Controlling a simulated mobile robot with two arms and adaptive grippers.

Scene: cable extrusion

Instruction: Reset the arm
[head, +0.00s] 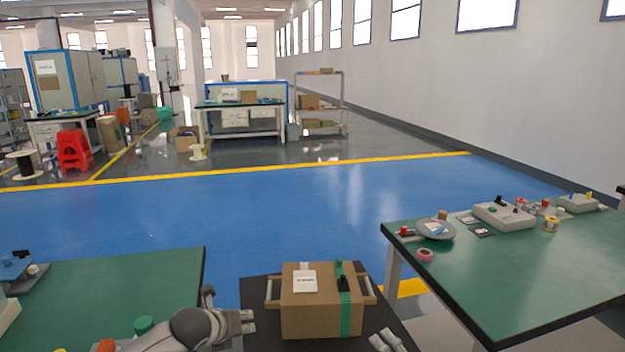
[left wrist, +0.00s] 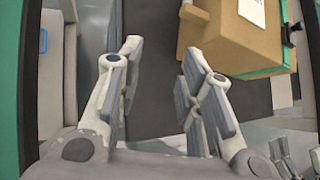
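My left gripper (head: 249,322) reaches in from the lower left, just left of a cardboard box (head: 308,317). In the left wrist view the left gripper (left wrist: 163,72) has its fingers spread with nothing between them, over a dark surface (left wrist: 158,25). My right gripper (head: 388,342) shows at the bottom edge, right of the box's front; its two fingers stand apart and look empty. The right gripper's fingers also show at the lower right of the left wrist view (left wrist: 298,156). The box (left wrist: 235,40) is apart from both grippers.
The box has a white label, green tape and side handles, and sits on a dark stand (head: 260,325). A green table (head: 130,280) is on the left. Another green table (head: 530,275) on the right holds devices and tape rolls. Blue floor (head: 270,210) beyond is clear.

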